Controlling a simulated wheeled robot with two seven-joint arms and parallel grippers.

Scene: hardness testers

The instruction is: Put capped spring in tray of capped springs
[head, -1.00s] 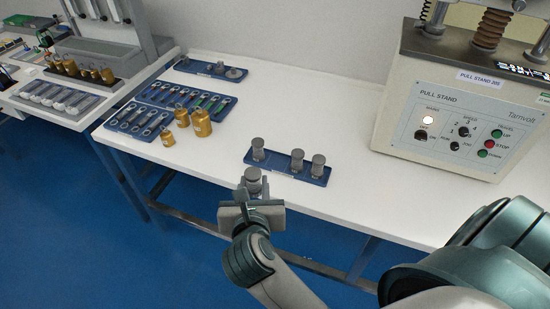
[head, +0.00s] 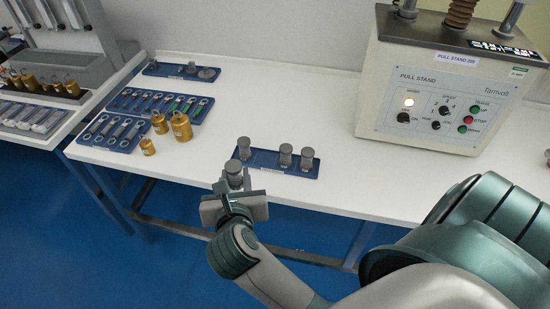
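A blue tray of capped springs (head: 265,158) lies near the front edge of the white table. Three grey capped springs stand upright in it: one at the left end (head: 244,148) and two at the right (head: 285,155). A bare stretch of tray shows between them. My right gripper (head: 235,192) comes in from the lower right and is shut on another grey capped spring (head: 234,172). It holds this spring upright at the table's front edge, just in front of the tray's left end. The fingertips are partly hidden by the gripper body. My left gripper is not in view.
Brass weights (head: 181,126) stand left of the tray, beside blue trays of wrench-like metal parts (head: 110,131). A tray with grey pieces (head: 182,70) lies at the back. The pull stand (head: 440,95) stands at the right. The table's middle is clear.

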